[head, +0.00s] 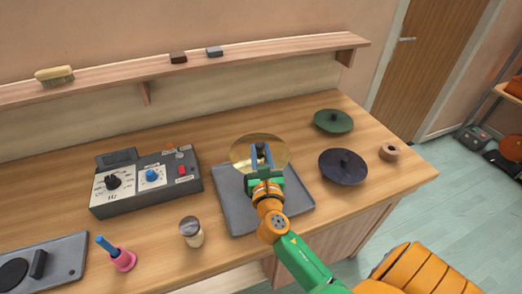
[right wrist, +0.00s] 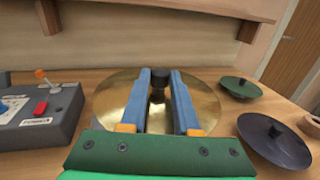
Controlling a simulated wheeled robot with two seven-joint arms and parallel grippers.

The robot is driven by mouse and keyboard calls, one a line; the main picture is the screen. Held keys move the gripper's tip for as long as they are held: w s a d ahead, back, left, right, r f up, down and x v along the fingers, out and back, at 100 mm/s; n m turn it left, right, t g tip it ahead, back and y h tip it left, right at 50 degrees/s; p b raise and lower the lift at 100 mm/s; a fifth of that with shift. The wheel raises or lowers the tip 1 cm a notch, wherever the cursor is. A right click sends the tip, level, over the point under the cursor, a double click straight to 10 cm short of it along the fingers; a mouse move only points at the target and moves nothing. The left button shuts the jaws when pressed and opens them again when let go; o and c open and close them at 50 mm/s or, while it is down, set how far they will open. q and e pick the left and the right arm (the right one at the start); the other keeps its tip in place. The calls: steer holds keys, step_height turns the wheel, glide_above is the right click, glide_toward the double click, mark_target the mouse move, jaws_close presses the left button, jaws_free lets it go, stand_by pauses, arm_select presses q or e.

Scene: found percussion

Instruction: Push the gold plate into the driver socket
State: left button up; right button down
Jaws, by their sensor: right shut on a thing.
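The gold plate (head: 240,152) is a round shiny disc with a dark central knob, above or on the back part of the grey tray; I cannot tell whether it touches the tray. It also shows in the right wrist view (right wrist: 112,105). My right gripper (head: 260,150) is shut on the knob, with its blue fingers on either side of it in the right wrist view (right wrist: 160,82). I cannot make out the driver socket for certain; it may be hidden by the plate or gripper. My left gripper is not in view.
The grey tray (head: 234,212) lies under my arm. Left stand a dial box (head: 145,200), a pink-based handle (head: 122,260) and a small jar (head: 191,238). Right lie a green disc (head: 333,121), a dark disc (head: 343,170) and a wooden ring (head: 390,153). A shelf (head: 210,64) runs behind.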

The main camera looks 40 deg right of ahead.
mark_target(261, 162)
steer(key=f+b, duration=0.1)
steer(key=f, duration=0.1)
steer(key=f+b, duration=0.2)
steer(key=shift+w+d+f, duration=0.1)
steer(key=shift+d+f, duration=0.1)
steer(key=shift+a+r, duration=0.1)
steer(key=shift+p, duration=0.35)
stand_by(0.4)
stand_by(0.6)
steer(key=shift+f+b, duration=1.1)
steer(key=shift+f, duration=0.5)
steer(key=c, duration=0.6)
jaws_free()
steer(key=shift+o, duration=0.2)
